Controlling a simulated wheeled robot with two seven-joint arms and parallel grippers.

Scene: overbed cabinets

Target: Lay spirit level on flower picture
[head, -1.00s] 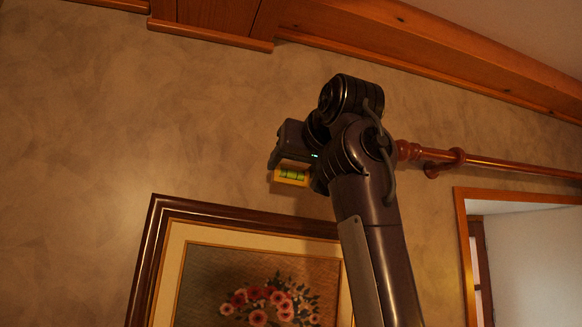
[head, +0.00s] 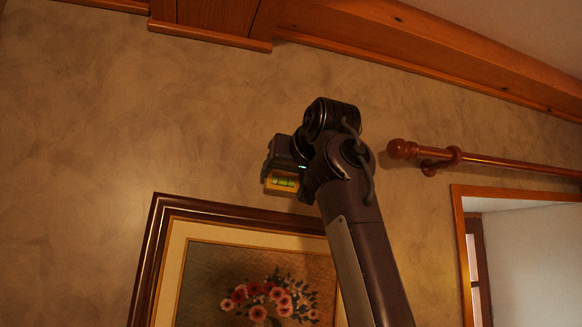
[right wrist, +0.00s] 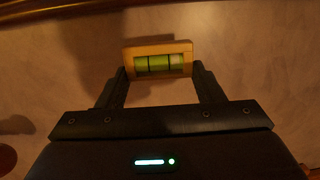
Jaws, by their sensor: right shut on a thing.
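The spirit level (head: 283,182) is a small yellow block with a green vial. My right gripper (head: 281,172) is shut on it and holds it just above the top edge of the flower picture's frame, with a small gap showing in the head view. In the right wrist view the level (right wrist: 158,61) sits between the two fingertips of the right gripper (right wrist: 160,72). The flower picture (head: 172,215) hangs on the wall in a dark wooden frame; my right arm covers its right part. My left gripper does not show.
A wooden curtain rod (head: 490,161) with a round end knob (head: 402,149) is to the right of my arm. A window opening (head: 520,250) lies below it. Wooden cabinets (head: 210,22) and a beam run along the top. The wall at left is clear.

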